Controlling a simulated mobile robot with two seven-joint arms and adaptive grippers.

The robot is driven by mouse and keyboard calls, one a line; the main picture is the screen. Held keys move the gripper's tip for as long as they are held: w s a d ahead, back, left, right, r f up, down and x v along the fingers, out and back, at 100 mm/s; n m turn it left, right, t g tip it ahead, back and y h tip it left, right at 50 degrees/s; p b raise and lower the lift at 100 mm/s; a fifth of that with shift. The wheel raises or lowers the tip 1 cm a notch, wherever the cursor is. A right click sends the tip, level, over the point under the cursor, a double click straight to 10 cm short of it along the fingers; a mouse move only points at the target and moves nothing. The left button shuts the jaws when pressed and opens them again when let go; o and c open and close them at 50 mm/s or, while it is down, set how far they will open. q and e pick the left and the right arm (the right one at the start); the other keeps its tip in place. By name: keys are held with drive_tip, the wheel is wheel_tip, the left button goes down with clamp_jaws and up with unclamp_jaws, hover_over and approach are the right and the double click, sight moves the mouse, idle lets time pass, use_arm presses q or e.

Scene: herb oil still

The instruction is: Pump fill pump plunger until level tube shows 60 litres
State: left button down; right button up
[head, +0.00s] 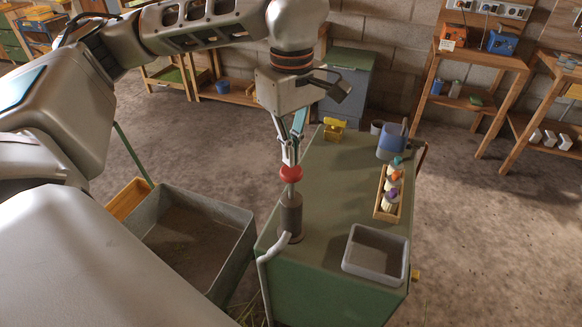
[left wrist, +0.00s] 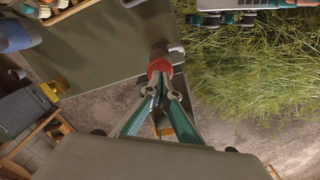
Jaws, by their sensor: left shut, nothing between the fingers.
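The fill pump is a dark grey cylinder (head: 290,216) standing on the near left edge of the green cabinet top. Its plunger has a red knob (head: 291,173) on a grey rod that shows above the cylinder. My left gripper (head: 290,160) points down right above the knob, its fingers closed with nothing between them. In the left wrist view the fingertips (left wrist: 158,92) are at the red knob (left wrist: 159,67); whether they touch it I cannot tell. The level tube is not recognisable in either view. My right gripper is not in view.
On the green cabinet top (head: 328,215) are a grey tray (head: 376,254), a wooden rack (head: 379,205) with small bottles, a blue container (head: 392,141) and a yellow object (head: 334,129). A large grey bin (head: 240,252) stands at its left. Wooden tables line the wall.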

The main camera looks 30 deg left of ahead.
sight(292, 170)
use_arm(q)
drive_tip(key=shift+f, duration=0.2)
drive_tip(key=shift+f+b, duration=1.8)
drive_tip(key=shift+f, duration=1.4)
drive_tip(key=shift+r+p, duration=2.1)
drive_tip(key=shift+r, duration=0.3)
drive_tip(key=shift+f+b, duration=1.5)
drive_tip(key=shift+f, duration=0.9)
drive_tip(key=shift+r+p, duration=1.4)
drive_tip(key=shift+r, duration=0.25)
drive_tip(key=shift+r+p, duration=0.35)
drive_tip(key=shift+r, duration=0.4)
drive_tip(key=shift+f, duration=0.1)
drive_tip(key=shift+r, duration=4.05)
